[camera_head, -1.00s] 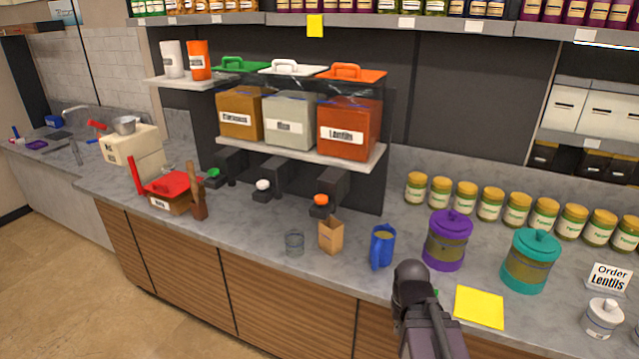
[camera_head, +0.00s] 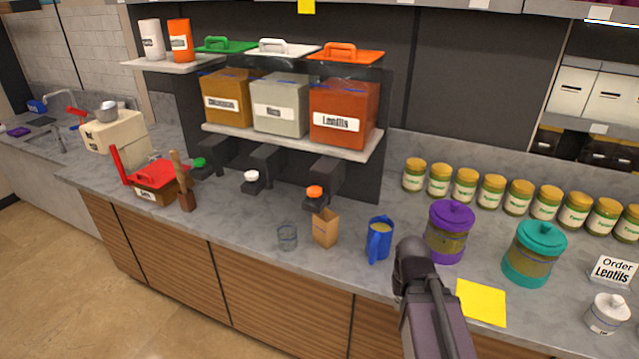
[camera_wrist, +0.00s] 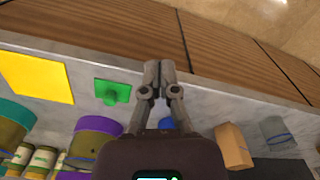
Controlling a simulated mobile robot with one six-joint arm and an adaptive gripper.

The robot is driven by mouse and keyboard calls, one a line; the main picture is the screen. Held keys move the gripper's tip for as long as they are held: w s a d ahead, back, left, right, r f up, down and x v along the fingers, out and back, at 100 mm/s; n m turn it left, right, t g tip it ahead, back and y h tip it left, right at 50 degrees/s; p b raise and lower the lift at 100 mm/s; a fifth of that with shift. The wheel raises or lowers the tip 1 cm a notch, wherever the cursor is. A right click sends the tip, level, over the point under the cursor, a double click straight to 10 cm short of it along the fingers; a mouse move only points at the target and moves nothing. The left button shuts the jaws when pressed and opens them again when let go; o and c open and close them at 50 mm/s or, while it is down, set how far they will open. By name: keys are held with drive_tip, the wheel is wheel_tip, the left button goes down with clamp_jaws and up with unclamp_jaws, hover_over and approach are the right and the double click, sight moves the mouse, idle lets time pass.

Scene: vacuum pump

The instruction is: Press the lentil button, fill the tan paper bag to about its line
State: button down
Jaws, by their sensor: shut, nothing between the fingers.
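The orange lentil button (camera_head: 314,192) sits on a black dispenser under the red-orange bin labelled Lentils (camera_head: 343,113). The tan paper bag (camera_head: 325,229) stands upright on the counter just below that dispenser; its inside and line cannot be made out. The bag also shows at the lower right of the wrist view (camera_wrist: 233,147). In the head view my arm is at the lower middle, right of the bag and the blue mug. In the wrist view my gripper (camera_wrist: 159,68) is shut and empty, over the counter's front edge, apart from the bag.
A blue mug (camera_head: 379,240) stands right of the bag, and a clear glass (camera_head: 287,236) left of it. Purple (camera_head: 449,232) and teal (camera_head: 533,253) canisters stand farther right. A yellow sheet (camera_head: 481,302) and a green knobbed piece (camera_wrist: 113,92) lie near the front edge.

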drive_tip(key=shift+w+r, duration=0.1)
drive_tip(key=w+a+r+n+t+y+p, duration=0.1)
drive_tip(key=w+a+r+n+y+p, duration=0.3)
drive_tip(key=w+a+r+n+p, duration=0.3)
drive_tip(key=w+a+r+n+t+y+p, duration=0.2)
drive_tip(key=w+a+r+n+y+p, duration=0.2)
drive_tip(key=w+r+p, duration=1.3)
drive_tip(key=a+r+n, duration=0.3)
drive_tip(key=a+r, duration=0.1)
drive_tip(key=r, duration=0.1)
drive_tip(key=shift+a+r, duration=0.15)
drive_tip(key=shift+w+a, duration=0.1)
drive_tip(key=b, duration=0.7)
hover_over(313, 188)
drive_tip(key=d, duration=0.2)
drive_tip(key=f, duration=0.7)
drive_tip(key=shift+s+d+f, duration=0.1)
drive_tip(key=shift+s+f, duration=0.05)
drive_tip(key=shift+s, duration=0.25)
drive_tip(key=shift+f+b, duration=0.35)
drive_tip(key=shift+b, duration=0.1)
drive_tip(key=shift+f+b, duration=1.6)
